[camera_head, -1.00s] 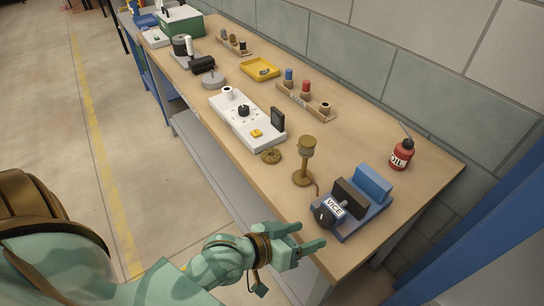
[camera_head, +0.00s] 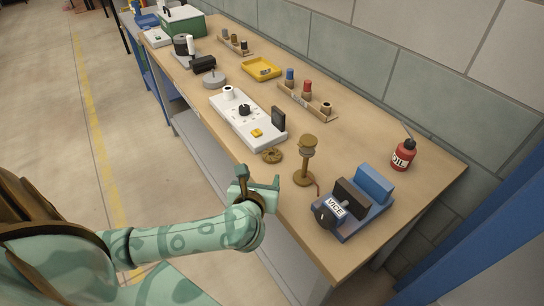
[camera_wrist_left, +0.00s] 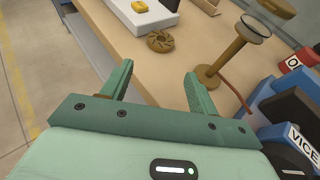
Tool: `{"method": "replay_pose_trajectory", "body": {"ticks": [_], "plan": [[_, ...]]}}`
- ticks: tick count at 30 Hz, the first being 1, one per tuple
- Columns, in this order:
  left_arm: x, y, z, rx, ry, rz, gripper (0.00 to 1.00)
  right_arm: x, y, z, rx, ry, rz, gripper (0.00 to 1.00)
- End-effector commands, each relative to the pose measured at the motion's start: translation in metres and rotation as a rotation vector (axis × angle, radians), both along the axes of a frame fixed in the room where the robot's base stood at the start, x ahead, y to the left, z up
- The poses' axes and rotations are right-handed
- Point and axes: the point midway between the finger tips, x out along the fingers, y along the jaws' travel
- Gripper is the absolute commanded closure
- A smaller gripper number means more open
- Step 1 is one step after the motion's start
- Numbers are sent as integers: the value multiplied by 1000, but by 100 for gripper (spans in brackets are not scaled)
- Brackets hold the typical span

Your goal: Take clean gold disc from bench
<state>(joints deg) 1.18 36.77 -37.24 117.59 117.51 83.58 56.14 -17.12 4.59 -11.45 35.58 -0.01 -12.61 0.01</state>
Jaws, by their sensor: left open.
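The gold disc (camera_head: 272,155) lies flat on the wooden bench (camera_head: 372,145), close to its front edge. It has a hole in its middle and notches or markings around it; I cannot tell how clean it is. In the left wrist view the disc (camera_wrist_left: 160,41) lies beyond the fingertips, between their lines. My left gripper (camera_head: 258,180) is open and empty at the bench's front edge, just short of the disc and apart from it. Its spread fingers also show in the left wrist view (camera_wrist_left: 159,72). My right gripper is not in view.
A brass stand (camera_head: 305,165) stands right of the disc, with a blue vice (camera_head: 350,205) beyond it. A white panel with a yellow button (camera_head: 240,118) lies just behind and left. A red oil can (camera_head: 403,155) stands near the wall.

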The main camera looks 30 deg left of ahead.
Motion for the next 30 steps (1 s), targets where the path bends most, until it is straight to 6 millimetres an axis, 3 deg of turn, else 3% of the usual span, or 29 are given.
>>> {"method": "replay_pose_trajectory", "body": {"ticks": [3, 9, 16, 24, 30], "plan": [[27, 12, -14, 6, -3, 1, 40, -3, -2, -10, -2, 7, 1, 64], [62, 26, -29, 6, -2, -1, 40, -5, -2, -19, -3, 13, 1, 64], [79, 33, -35, 6, -3, -2, 40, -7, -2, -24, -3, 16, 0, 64], [114, 47, -51, 5, -2, -2, 40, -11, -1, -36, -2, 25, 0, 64], [117, 48, -50, 5, -2, -4, 40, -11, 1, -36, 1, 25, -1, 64]]}}
